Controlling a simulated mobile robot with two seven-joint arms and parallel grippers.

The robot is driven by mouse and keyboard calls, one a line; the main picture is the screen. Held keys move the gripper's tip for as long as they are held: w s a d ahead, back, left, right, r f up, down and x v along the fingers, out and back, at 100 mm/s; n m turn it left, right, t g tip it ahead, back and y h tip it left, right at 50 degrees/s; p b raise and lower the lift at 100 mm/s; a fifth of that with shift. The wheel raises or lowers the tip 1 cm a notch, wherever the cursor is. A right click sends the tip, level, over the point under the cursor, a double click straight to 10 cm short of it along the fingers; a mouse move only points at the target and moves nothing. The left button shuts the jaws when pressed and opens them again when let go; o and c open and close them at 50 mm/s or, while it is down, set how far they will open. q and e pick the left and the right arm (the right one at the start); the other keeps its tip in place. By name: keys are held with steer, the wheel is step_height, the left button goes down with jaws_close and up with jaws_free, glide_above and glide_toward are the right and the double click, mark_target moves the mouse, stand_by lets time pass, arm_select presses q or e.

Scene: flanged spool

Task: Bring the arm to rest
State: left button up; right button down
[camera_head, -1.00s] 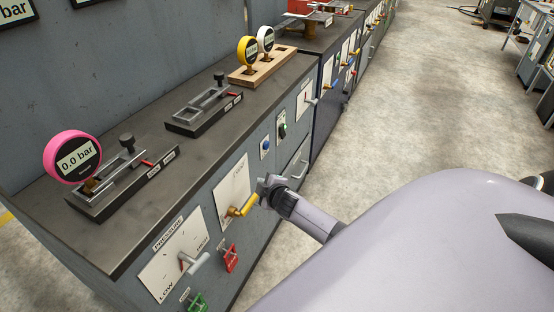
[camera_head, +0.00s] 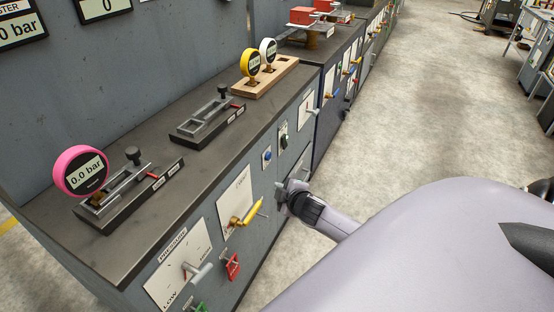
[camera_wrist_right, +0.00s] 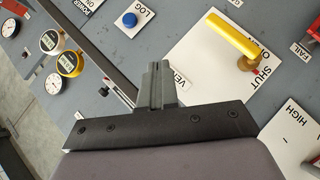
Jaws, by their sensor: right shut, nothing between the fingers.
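My right gripper (camera_head: 281,190) is shut and empty in front of the cabinet's front panel, to the right of the yellow lever handle (camera_head: 246,212) in the head view. In the right wrist view the shut fingers (camera_wrist_right: 158,85) stand together, with the yellow lever (camera_wrist_right: 232,36) beyond them to the right. In that view the lever's plate carries the words VENT and SHUT. My left gripper is not in view.
The cabinet top bears a pink gauge (camera_head: 81,171) reading 0.0 bar, clamp fixtures (camera_head: 208,115) and a wooden block (camera_head: 264,77) with yellow and white gauges. A grey PRESSURE lever (camera_head: 197,270) and blue LOG button (camera_wrist_right: 130,19) are nearby. The floor (camera_head: 430,110) at right is clear.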

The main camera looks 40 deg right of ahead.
steer(key=s+a+f+m+g+y, duration=0.2)
steer(key=s+a+m+y, duration=0.3)
steer(key=s+a, duration=1.7)
steer(key=shift+s+a+f+m+y, duration=0.3)
steer(key=shift+f+m, duration=0.2)
steer(key=shift+m, duration=0.3)
